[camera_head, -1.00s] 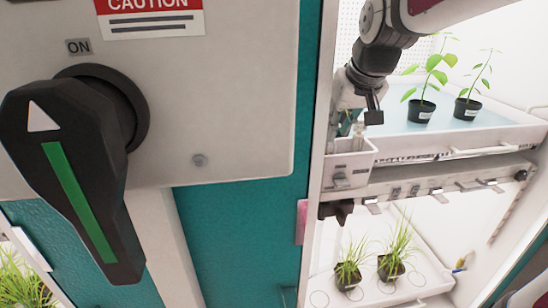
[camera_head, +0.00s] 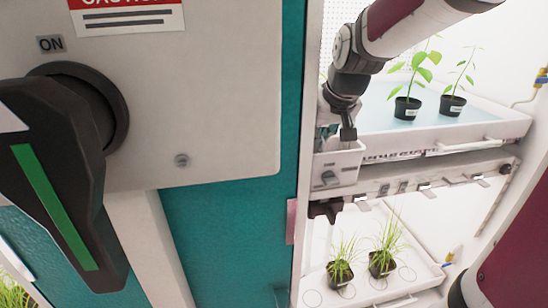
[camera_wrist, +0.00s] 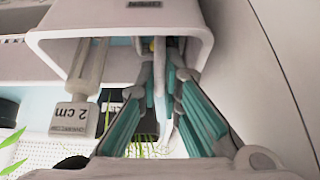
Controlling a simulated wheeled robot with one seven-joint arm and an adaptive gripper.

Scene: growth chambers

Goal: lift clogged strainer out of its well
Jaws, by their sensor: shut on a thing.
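The well is a small white box (camera_head: 338,168) on the front left of the upper shelf. Its open mouth faces my gripper in the wrist view (camera_wrist: 60,38). My gripper (camera_wrist: 160,70) has teal-lined fingers reaching into that mouth. They are closed on a thin pale upright piece (camera_wrist: 159,85), which looks like the strainer's handle. The strainer's body and any clog are hidden inside the well. In the head view my gripper (camera_head: 347,134) is at the well's top, and its fingertips are hard to make out.
A white block marked "2 cm" (camera_wrist: 75,118) is on a pale stem beside my fingers. Two potted seedlings (camera_head: 407,108) stand on the upper tray to the right. Grass pots (camera_head: 382,262) stand below. The teal cabinet wall (camera_head: 225,230) and a black switch handle (camera_head: 55,185) are at left.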

